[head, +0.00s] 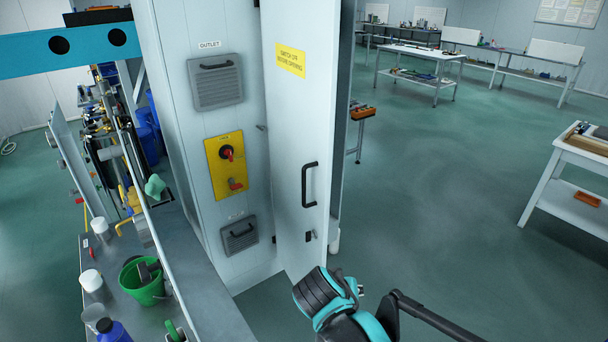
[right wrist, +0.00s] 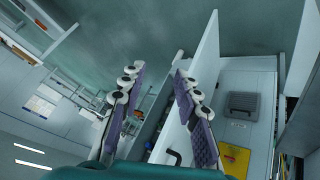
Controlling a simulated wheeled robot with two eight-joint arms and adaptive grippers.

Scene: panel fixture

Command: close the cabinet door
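The cabinet door (head: 290,112) is a pale grey panel with a yellow warning label and a black bar handle (head: 309,185). It stands open, at an angle to the cabinet front (head: 205,125). In the right wrist view the door (right wrist: 205,58) shows nearly edge-on, its handle (right wrist: 172,156) low in the picture. My right gripper (right wrist: 158,72) is open, its two purple-padded fingers well apart with nothing between them. One finger overlaps the door; I cannot tell whether they touch. In the head view my right arm is low, below the door. My left gripper is out of view.
The cabinet front carries vents (head: 216,82) and a yellow switch plate (head: 226,165). At left a grey bench (head: 205,305) holds a green bucket (head: 141,284) and several containers. Floor right of the door is open, with a white table (head: 572,195) farther right.

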